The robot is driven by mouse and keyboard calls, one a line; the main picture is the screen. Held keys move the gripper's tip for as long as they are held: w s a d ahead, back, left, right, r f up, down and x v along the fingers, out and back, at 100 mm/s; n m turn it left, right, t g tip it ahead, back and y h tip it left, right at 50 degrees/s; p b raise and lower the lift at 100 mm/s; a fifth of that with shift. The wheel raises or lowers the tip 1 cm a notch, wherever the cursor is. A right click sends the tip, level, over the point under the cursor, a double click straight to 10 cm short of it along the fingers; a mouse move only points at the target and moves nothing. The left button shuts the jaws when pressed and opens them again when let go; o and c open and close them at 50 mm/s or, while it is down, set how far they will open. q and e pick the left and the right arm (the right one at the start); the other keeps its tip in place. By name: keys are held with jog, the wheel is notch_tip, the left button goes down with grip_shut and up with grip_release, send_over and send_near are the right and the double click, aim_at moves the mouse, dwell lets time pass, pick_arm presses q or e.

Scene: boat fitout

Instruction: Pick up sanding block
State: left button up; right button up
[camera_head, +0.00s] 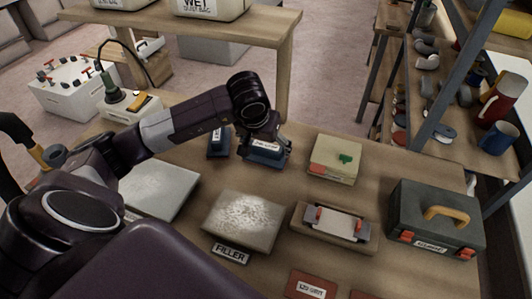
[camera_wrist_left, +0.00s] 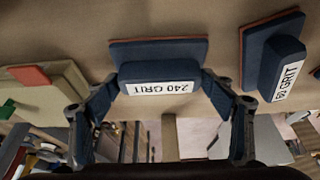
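The sanding block is dark blue with a "240 GRIT" label and lies on the workbench behind the filler board in the head view (camera_head: 262,159). In the left wrist view the sanding block (camera_wrist_left: 160,78) is centred between my fingers, its label facing the camera. My left gripper (camera_head: 266,140) is right over it, with one fingertip at each end of its handle in the wrist view (camera_wrist_left: 161,80). I cannot tell whether the fingers press on it. The block seems to rest on the bench. My right gripper is not in view.
Another blue sanding block (camera_head: 218,142) stands close to the left; its grit label shows in the wrist view (camera_wrist_left: 272,65).

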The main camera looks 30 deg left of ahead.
aim_at(266, 145)
pick_arm(q)
jog(key=c, duration=0.8)
jog(key=shift+r, duration=0.1)
notch_tip(266, 145, up, 10)
jog(key=shift+f+b, duration=0.1)
jog(key=shift+b, duration=0.6)
